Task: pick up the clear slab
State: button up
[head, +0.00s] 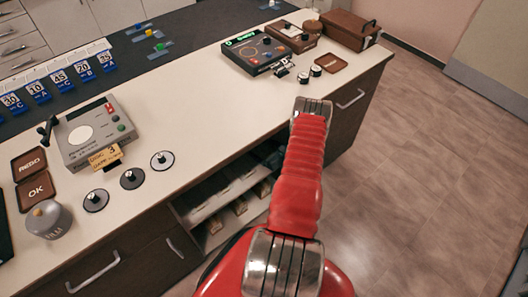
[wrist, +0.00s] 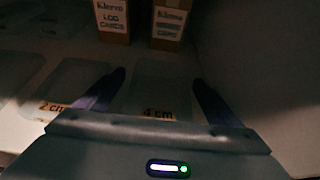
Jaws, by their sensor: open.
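In the wrist view my gripper (wrist: 158,77) is open, with one dark finger on each side of a clear slab (wrist: 162,92) marked "4 cm". The slab is a faint, see-through rectangle lying on a pale shelf, and nothing is held. Its near edge is partly covered by my gripper body. Another clear slab (wrist: 62,78), marked "2 cm", lies to the left, outside the left finger. I cannot tell whether the fingers touch the slab or are just above it. In the head view my gripper and the slabs are hidden.
A dark wall (wrist: 250,50) closes the right side. Above, the white counter (head: 200,95) carries a grey control box (head: 93,133) and round weights.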

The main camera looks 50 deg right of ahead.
aim_at(264, 149)
jog(key=shift+c, duration=0.7)
jog(key=c, duration=1.4)
jog(key=shift+r, duration=0.1)
jog(key=shift+r, duration=4.95)
